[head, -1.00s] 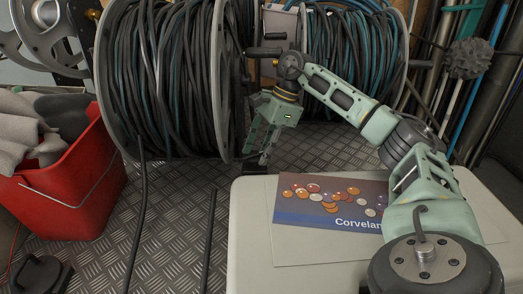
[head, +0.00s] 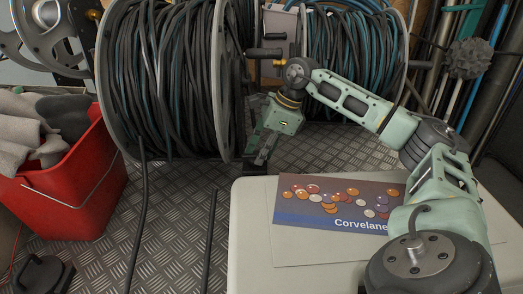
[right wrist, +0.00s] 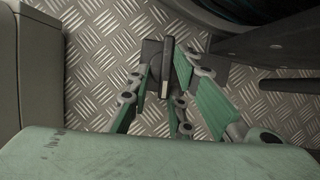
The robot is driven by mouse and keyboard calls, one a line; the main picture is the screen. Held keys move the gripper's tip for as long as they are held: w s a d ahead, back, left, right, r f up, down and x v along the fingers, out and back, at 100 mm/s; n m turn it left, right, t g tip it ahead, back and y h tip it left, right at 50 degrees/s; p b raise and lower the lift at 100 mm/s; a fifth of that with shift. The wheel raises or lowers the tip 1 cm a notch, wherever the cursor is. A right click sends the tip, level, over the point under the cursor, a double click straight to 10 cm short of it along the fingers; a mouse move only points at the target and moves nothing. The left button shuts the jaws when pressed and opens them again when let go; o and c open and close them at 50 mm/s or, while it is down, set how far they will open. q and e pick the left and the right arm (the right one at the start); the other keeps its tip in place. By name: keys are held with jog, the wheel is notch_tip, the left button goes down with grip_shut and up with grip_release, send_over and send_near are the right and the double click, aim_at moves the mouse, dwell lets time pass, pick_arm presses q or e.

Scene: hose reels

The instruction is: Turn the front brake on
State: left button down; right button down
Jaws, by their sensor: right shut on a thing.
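The front hose reel (head: 175,80) stands at the left centre, with black and teal hose wound between grey flanges. My right gripper (head: 259,161) reaches down beside the reel's right flange, low over the metal floor. In the right wrist view, the right gripper (right wrist: 166,76) is shut with its green fingers on either side of a narrow dark brake lever (right wrist: 167,64). The lever stands at a dark block near the floor. In the head view the fingers hide most of the lever. My left gripper is not in view.
A second hose reel (head: 352,75) stands behind my right arm. A pale case (head: 245,235) with a printed card (head: 335,205) is in front. A red bin (head: 75,190) with grey cloths stands at left. A loose hose runs over the floor; a black crank handle juts from the reel.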

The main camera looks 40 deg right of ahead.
jog(key=shift+s+f, duration=0.1)
jog(key=shift+f, duration=0.05)
jog(key=c, duration=1.6)
grip_release()
jog(key=shift+o, duration=0.2)
jog(key=v, duration=1.2)
jog(key=shift+a, duration=0.15)
